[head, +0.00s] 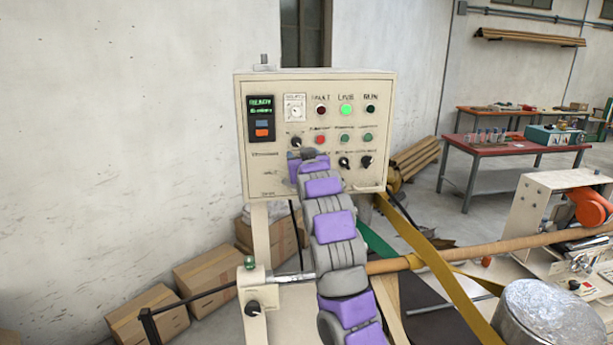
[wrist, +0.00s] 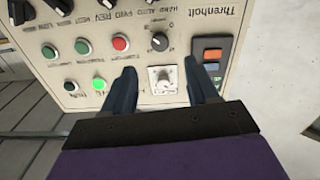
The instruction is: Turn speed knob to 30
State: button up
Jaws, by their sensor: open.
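The control panel (head: 318,180) is a cream box with lamps, buttons and knobs. The plate's label and setting are too small to read. In the head view my gripper (head: 301,152) is below the dial.
A lit green lamp (head: 346,110), red and green buttons and more black knobs are to the right. Cardboard boxes (head: 210,272) stand by the wall.

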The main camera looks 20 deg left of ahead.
jog(key=b+v, duration=0.3)
jog(key=v, duration=0.3)
jog(key=shift+s+d, duration=0.15)
jog(key=shift+s, duration=0.15)
jog(key=shift+f, duration=0.1)
dwell(0.3)
